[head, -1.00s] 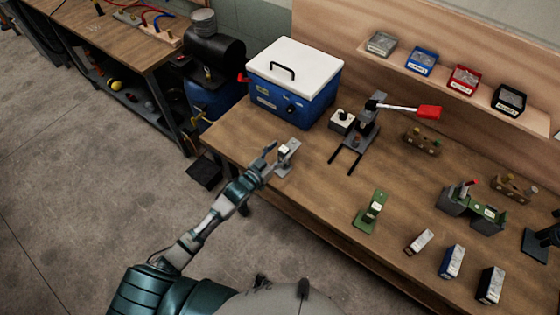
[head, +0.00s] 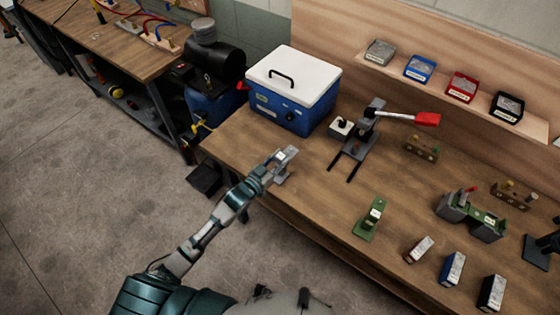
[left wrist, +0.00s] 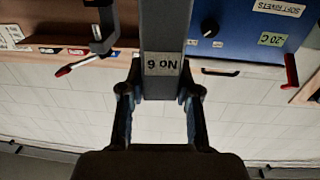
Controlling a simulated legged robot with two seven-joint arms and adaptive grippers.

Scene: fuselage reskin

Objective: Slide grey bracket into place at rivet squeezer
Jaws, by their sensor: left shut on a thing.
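The grey bracket (head: 287,154) is near the front left edge of the wooden bench, in front of the blue cooler. My left gripper (head: 272,164) is shut on it and hides part of it. In the left wrist view the bracket (left wrist: 165,40) stands between the fingers of the gripper (left wrist: 160,93), with a "No 6" label facing the camera. Whether it touches the bench is hard to tell. The rivet squeezer (head: 368,128), with a red-ended lever and two dark rails at its front, stands to the right of the bracket, apart from it. My right gripper is out of view.
The blue cooler (head: 290,105) with a white lid stands behind the bracket. A green bracket (head: 371,218), small boxes (head: 453,268) and a grey-green fixture (head: 470,214) occupy the right side. Bare bench lies between the bracket and the squeezer rails.

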